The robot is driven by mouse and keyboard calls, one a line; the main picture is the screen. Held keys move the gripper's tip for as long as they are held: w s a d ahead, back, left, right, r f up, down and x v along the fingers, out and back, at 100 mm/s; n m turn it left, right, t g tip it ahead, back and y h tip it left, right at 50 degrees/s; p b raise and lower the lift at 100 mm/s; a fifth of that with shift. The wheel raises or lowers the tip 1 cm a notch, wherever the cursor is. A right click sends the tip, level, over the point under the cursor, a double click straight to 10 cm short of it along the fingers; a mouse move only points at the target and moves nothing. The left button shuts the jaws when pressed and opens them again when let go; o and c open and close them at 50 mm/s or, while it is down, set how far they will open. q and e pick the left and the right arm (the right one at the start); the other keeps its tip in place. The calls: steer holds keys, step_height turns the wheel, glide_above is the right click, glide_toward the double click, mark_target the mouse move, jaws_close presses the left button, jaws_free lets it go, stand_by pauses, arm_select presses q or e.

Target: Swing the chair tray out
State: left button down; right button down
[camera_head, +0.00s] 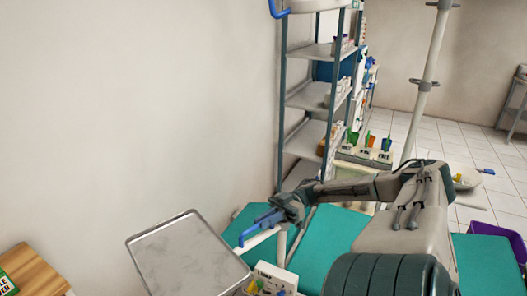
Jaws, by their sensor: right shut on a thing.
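The chair tray (188,262) is a flat grey metal tray with a raised rim, at the lower left of the centre, beside the teal dental chair (334,236). A blue handle (254,230) sticks out near the tray's right corner, above a pale bar. My right gripper (280,213) reaches in from the right over the chair and is shut on the blue handle. The fingertips are small and partly hidden against the handle. My left gripper is not in view.
A shelf rack (308,97) with boxes stands behind the chair against the wall. A pale pole (428,75) rises behind my right arm. A white box (275,278) with coloured items sits right of the tray. A wooden top (35,272) is at the lower left.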

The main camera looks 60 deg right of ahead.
steer(key=shift+s+a+f+g, duration=0.15)
steer(key=shift+s+f+g, duration=0.15)
steer(key=shift+f+g, duration=0.1)
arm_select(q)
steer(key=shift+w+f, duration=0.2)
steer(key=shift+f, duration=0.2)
arm_select(e)
steer(key=shift+r+n, duration=0.1)
steer(key=shift+n, duration=0.2)
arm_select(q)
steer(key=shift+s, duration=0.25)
arm_select(e)
steer(key=c, duration=1.5)
jaws_free()
steer(key=shift+c, duration=0.2)
steer(key=shift+o, duration=0.4)
steer(key=shift+r, duration=0.2)
